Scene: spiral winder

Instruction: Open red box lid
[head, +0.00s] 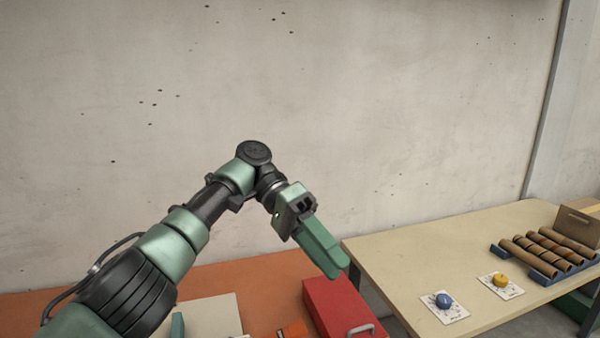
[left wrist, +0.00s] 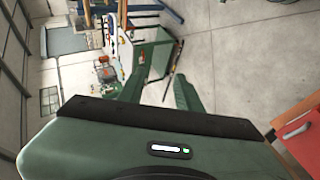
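The red box (head: 335,305) stands on the orange bench at the bottom of the head view, partly cut off by the frame edge. A grey handle (head: 360,330) shows on it, and its lid looks shut. In the left wrist view, part of the red box (left wrist: 304,145) shows at the right edge. My left gripper (head: 338,268) is above the box, pointing down and to the right, apart from it. In the left wrist view its two fingers are spread with nothing between them. My right gripper is not in view.
The orange bench (head: 235,278) carries a pale board (head: 212,315) and a small orange item (head: 293,330). A wooden table (head: 440,250) at the right holds brown rolls (head: 553,247) on a blue rack and two cards with a blue knob (head: 444,300) and a yellow knob (head: 501,280).

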